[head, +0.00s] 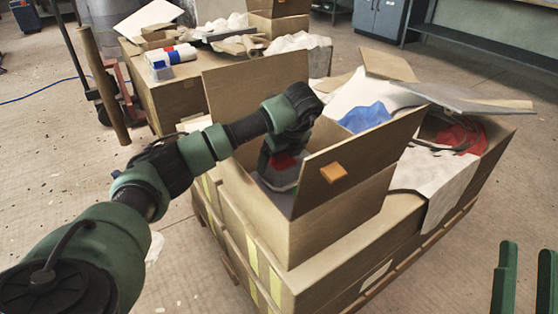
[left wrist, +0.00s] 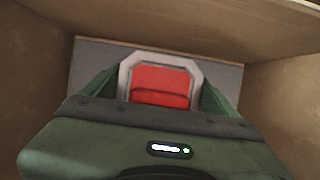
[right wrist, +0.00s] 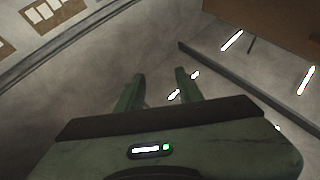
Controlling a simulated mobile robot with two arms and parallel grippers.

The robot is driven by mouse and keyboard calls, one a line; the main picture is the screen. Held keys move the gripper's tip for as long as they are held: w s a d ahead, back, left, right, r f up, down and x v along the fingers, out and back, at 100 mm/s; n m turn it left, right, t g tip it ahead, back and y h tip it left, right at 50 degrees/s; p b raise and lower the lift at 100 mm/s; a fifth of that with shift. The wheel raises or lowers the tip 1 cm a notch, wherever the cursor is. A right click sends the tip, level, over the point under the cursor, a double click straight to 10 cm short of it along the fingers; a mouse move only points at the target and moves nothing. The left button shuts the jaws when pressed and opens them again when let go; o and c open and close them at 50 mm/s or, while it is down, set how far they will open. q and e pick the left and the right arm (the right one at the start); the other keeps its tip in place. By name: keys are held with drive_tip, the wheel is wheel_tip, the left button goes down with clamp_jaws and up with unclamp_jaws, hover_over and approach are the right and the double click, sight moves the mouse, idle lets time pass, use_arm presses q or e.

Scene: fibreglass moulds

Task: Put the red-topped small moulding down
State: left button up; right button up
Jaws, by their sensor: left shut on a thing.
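The red-topped small moulding (left wrist: 160,78) has a pale grey rim and sits between the green fingers of my left gripper (left wrist: 157,95) in the left wrist view. In the head view its red top (head: 284,161) shows partly, low inside an open cardboard box (head: 262,213). My left gripper (head: 280,150) reaches down into this box and is shut on the moulding. A grey surface (left wrist: 90,65) lies beneath it; I cannot tell whether the moulding touches it. My right gripper (head: 525,280) is open and empty at the lower right, and its spread fingers show in the right wrist view (right wrist: 158,88).
The box stands on larger cartons (head: 335,265). Blue and white cloth (head: 365,117) and loose boards (head: 460,100) lie to the right. Another loaded carton (head: 180,95) stands behind.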

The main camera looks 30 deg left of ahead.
sight(284, 161)
use_arm(q)
drive_tip(key=o, duration=1.5)
drive_tip(key=shift+r, duration=0.15)
drive_tip(key=p+v, duration=0.2)
drive_tip(key=v, duration=0.4)
drive_tip(key=p+v, duration=0.1)
drive_tip(key=v, duration=0.4)
drive_tip(key=shift+s+d+r+p, duration=0.1)
drive_tip(key=shift+d+p, duration=0.05)
drive_tip(key=shift+p, duration=0.15)
drive_tip(key=shift+d+r, duration=0.1)
drive_tip(key=shift+r, duration=0.15)
use_arm(e)
wheel_tip(284, 161, down, 16)
drive_tip(key=d+g+h, duration=0.2)
drive_tip(key=g+h, duration=0.1)
drive_tip(key=g, duration=0.7)
drive_tip(key=shift+w+f, duration=0.25)
drive_tip(key=shift+w, duration=0.15)
